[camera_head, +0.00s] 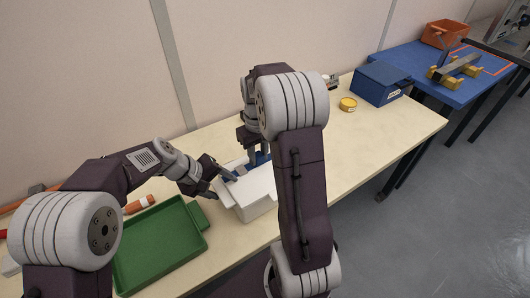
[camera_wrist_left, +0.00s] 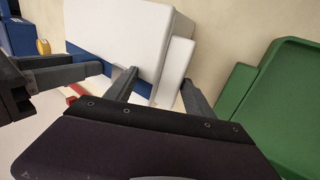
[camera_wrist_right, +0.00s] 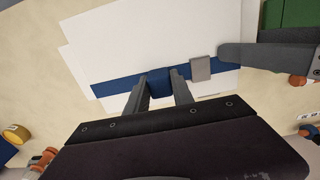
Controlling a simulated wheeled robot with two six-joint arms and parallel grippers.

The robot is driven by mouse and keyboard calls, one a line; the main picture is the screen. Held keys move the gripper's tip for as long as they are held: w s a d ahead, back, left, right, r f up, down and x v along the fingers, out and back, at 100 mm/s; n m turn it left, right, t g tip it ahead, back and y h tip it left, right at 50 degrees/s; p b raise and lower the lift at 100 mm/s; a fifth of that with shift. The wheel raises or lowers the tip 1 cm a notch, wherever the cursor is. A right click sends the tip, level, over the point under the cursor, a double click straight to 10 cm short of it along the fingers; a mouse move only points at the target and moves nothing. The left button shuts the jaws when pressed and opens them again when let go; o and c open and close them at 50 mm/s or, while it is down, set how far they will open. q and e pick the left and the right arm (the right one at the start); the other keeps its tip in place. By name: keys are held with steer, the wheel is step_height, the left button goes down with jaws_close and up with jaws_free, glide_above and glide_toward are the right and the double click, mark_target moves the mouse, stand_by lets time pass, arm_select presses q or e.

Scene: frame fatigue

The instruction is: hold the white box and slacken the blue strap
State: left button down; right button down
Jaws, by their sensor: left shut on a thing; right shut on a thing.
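The white box (camera_head: 257,190) lies on the pale workbench, beside the green tray. It also fills much of the right wrist view (camera_wrist_right: 165,40). The blue strap (camera_wrist_right: 115,86) runs across the box and carries a grey buckle (camera_wrist_right: 201,69). My left gripper (camera_wrist_left: 158,82) is shut on the white ledge (camera_wrist_left: 176,68) at the end of the box. My right gripper (camera_wrist_right: 160,79) is shut on the blue strap, beside the buckle, with a piece of strap between its fingers. In the head view my right arm hides part of the box.
The green tray (camera_head: 120,281) stands close on the left, with an orange-handled tool (camera_head: 139,204) behind it. A yellow roll (camera_head: 348,104) and a blue box (camera_head: 381,83) stand at the bench's right end. Bare bench lies between them and the white box.

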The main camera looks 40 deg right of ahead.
mark_target(257, 157)
arm_select(q)
steer(key=shift+s+f, duration=0.3)
steer(key=shift+f, duration=0.05)
arm_select(e)
steer(key=shift+a, duration=0.3)
steer(key=c, duration=1.5)
jaws_free()
steer(key=o, duration=0.4)
steer(key=shift+a, duration=0.1)
steer(key=shift+r, duration=0.3)
arm_select(q)
steer(key=shift+w+a, duration=0.1)
arm_select(e)
step_height(257, 157, up, 12)
steer(key=shift+s+f, duration=0.1)
steer(key=shift+f, duration=0.15)
